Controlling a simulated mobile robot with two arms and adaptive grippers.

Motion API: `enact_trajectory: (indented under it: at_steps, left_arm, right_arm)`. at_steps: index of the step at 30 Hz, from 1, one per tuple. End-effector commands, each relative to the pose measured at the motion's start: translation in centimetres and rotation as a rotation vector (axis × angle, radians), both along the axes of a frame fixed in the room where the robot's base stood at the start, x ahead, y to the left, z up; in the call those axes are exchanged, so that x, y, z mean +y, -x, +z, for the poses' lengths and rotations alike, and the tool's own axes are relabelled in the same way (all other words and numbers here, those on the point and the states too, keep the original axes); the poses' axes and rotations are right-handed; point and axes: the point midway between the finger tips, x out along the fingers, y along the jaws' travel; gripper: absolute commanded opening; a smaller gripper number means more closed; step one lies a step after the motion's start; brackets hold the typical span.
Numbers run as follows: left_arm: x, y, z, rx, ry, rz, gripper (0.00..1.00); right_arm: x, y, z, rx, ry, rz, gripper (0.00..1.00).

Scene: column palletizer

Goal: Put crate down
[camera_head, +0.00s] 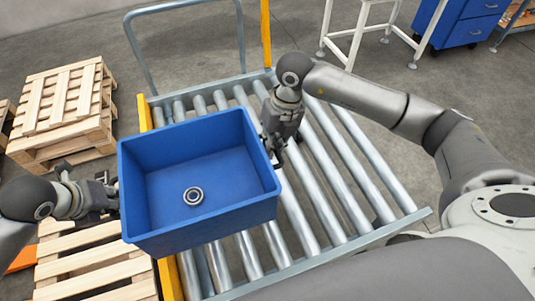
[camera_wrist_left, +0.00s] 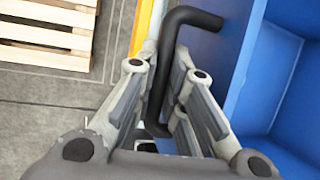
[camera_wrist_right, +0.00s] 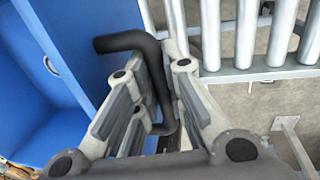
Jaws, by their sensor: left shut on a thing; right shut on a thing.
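A blue open crate (camera_head: 250,196) with a metal ring (camera_head: 193,196) on its floor is over the roller conveyor (camera_head: 322,170). My left gripper (camera_head: 112,196) is at the crate's left side. In the left wrist view it is shut on the black handle (camera_wrist_left: 186,20) of the crate. My right gripper (camera_head: 277,150) is at the crate's right side. In the right wrist view it is shut on the other black handle (camera_wrist_right: 125,42). The crate looks roughly level. Whether its underside touches the rollers is hidden.
Wooden pallets are stacked (camera_head: 65,110) at the left, and another pallet (camera_head: 95,265) lies at the lower left. Yellow posts and a grey rail (camera_head: 135,45) stand at the conveyor's far end. Bare rollers lie to the crate's right. A white frame (camera_head: 345,45) and blue cabinet (camera_head: 455,22) stand behind.

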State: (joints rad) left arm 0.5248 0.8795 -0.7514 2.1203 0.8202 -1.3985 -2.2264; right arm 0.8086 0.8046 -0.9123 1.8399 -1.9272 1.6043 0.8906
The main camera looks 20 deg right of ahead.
Motion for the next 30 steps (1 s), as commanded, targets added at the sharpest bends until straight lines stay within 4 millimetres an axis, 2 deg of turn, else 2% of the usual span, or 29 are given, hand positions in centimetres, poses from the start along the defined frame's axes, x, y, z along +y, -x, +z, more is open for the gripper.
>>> enact_trajectory:
  at_steps: [1,3,30]
  left_arm:
    - [0.1,-0.1,-1.4,-0.003,-0.002,0.003,0.0]
    - [0.1,-0.1,-2.5,-0.003,-0.002,0.003,0.0]
    - [0.1,-0.1,-15.2,-0.003,-0.002,0.003,0.0]
  right_arm:
    - [-0.1,0.0,-1.5,0.0,0.003,-0.001,0.0]
    - [-0.1,0.0,-2.6,-0.001,0.003,-0.001,0.0]
    - [-0.1,0.0,-15.3,-0.001,0.002,-0.001,0.0]
